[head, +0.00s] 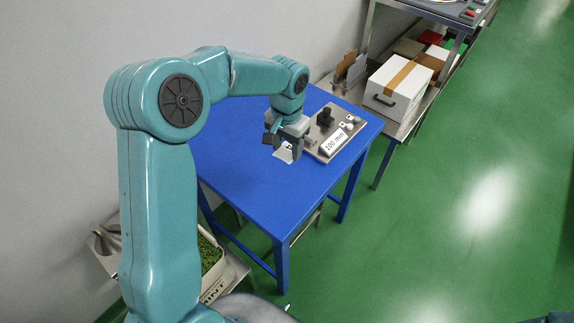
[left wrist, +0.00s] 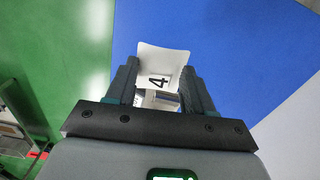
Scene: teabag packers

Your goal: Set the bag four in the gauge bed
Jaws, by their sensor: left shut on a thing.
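My left gripper (head: 286,147) is shut on a small white bag marked 4, bag four (head: 285,154). In the left wrist view, bag four (left wrist: 160,66) sits between the two fingers (left wrist: 160,90). The gripper holds it over the blue table, at the left side of the gauge. The gauge bed (head: 325,135) is a grey metal plate on the table with a black block, a light knob and a label reading 100 mm. The arm hides part of the plate's left edge. I cannot tell whether the bag touches the table. My right gripper is not in view.
The blue table (head: 240,185) is mostly bare in front and to the left. A metal shelf (head: 400,125) with a white taped box (head: 398,85) stands at the back right. A bin of green leaves (head: 210,258) stands below left. A wall runs along the left.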

